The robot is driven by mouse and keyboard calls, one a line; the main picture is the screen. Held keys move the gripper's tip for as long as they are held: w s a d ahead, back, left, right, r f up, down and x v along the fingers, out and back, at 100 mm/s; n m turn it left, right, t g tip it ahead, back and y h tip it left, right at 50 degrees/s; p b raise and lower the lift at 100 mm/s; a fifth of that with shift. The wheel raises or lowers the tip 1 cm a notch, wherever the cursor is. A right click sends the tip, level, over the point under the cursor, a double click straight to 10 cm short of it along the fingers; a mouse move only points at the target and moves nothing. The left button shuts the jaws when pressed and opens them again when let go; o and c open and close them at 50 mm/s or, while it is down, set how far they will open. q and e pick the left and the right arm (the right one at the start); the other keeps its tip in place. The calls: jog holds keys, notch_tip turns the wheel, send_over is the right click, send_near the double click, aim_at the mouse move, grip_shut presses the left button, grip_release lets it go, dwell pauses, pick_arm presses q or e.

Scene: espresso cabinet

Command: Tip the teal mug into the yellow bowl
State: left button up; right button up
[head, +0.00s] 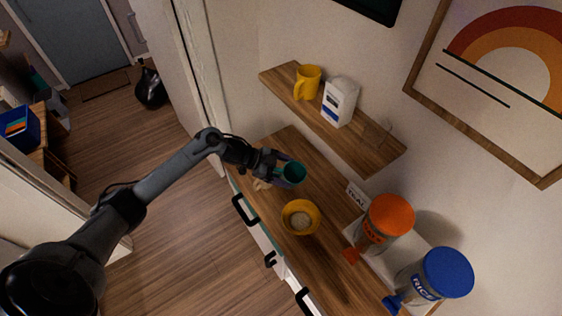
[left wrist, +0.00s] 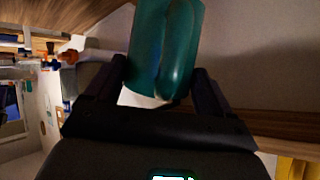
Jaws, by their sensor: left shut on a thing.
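My left gripper (head: 277,168) is shut on the teal mug (head: 293,173). It holds the mug near the far end of the wooden counter, just behind the yellow bowl in the head view. The mug's dark opening faces the head camera; I cannot tell its exact tilt or its contents. In the left wrist view the mug (left wrist: 166,45) sits between the two fingers. The yellow bowl (head: 301,231) rests on the counter, apart from the mug, with something pale inside. My right gripper is not in view.
A wall shelf (head: 369,147) holds a yellow mug (head: 309,82) and a white carton (head: 339,103). An orange-lidded jar (head: 386,222) and a blue-lidded jar (head: 437,278) stand right of the bowl. A small tan object (head: 261,185) lies below the gripper. The counter's front part is clear.

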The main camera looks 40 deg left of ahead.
pick_arm(q)
jog(key=shift+s+d+f, duration=0.3)
jog(key=shift+s+f, duration=0.1)
jog(key=shift+s, duration=0.1)
jog(key=shift+s+d+f, duration=0.25)
jog(key=shift+s+f, duration=0.15)
jog(key=shift+s, duration=0.1)
jog(key=shift+n+h+b, duration=0.7)
jog(key=shift+h+b, duration=0.4)
jog(key=shift+s+r+h, duration=0.1)
jog(key=shift+r+h, duration=0.1)
jog(key=shift+h, duration=0.1)
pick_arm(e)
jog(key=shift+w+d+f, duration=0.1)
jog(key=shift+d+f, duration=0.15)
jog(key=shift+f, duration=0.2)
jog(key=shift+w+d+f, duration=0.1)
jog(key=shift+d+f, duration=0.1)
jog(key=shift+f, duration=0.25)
